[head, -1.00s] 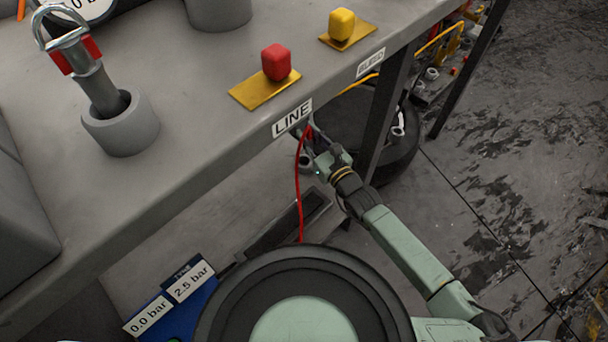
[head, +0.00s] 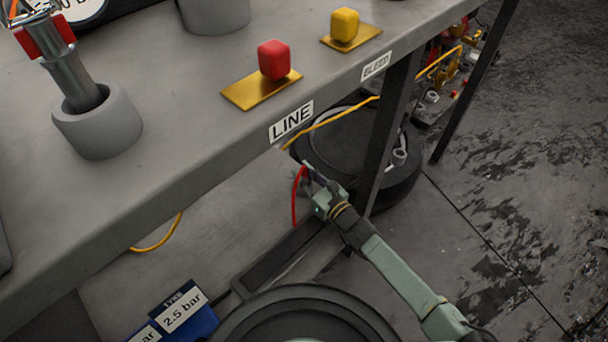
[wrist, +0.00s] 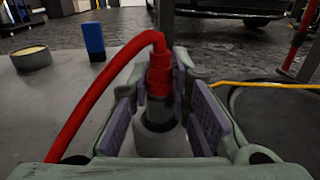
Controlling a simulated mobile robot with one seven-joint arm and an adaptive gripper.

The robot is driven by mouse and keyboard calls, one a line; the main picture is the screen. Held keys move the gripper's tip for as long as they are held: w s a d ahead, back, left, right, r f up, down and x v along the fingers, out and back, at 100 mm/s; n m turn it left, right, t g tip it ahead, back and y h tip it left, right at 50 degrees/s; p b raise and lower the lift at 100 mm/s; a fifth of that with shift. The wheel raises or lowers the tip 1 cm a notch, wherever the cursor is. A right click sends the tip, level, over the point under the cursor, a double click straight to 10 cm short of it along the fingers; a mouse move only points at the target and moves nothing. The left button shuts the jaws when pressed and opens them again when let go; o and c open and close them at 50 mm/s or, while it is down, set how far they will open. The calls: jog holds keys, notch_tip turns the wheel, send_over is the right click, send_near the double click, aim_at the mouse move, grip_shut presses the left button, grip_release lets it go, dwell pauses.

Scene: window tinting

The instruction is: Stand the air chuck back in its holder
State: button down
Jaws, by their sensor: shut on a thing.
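The air chuck (wrist: 158,108) is dark, with a red collar and a red hose (wrist: 102,85) bending left from its top. It stands roughly upright between the purple-padded fingers of my gripper (wrist: 160,120) in the wrist view; my gripper is shut on it. A pale grey round piece (wrist: 161,143) shows around or just behind its lower end; I cannot tell whether the tip is inside it. In the head view, my gripper (head: 314,182) is below the bench's front edge, under the LINE label, and the red hose (head: 295,196) shows beside it. The chuck is unclear there.
The bench (head: 200,110) carries a grey cup (head: 98,128) holding a metal tool, a red knob (head: 273,60) and a yellow knob (head: 344,25). A bench leg (head: 385,140) and tyre (head: 400,180) are near my gripper. A yellow hose (wrist: 262,85) runs right.

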jog(key=c, duration=1.5)
grip_release()
jog(key=shift+f, duration=0.1)
jog(key=shift+s+d+r, duration=0.15)
jog(key=shift+r, duration=0.05)
jog(key=v, duration=1.1)
jog(key=shift+s+d+p, duration=0.2)
jog(key=shift+p, duration=0.2)
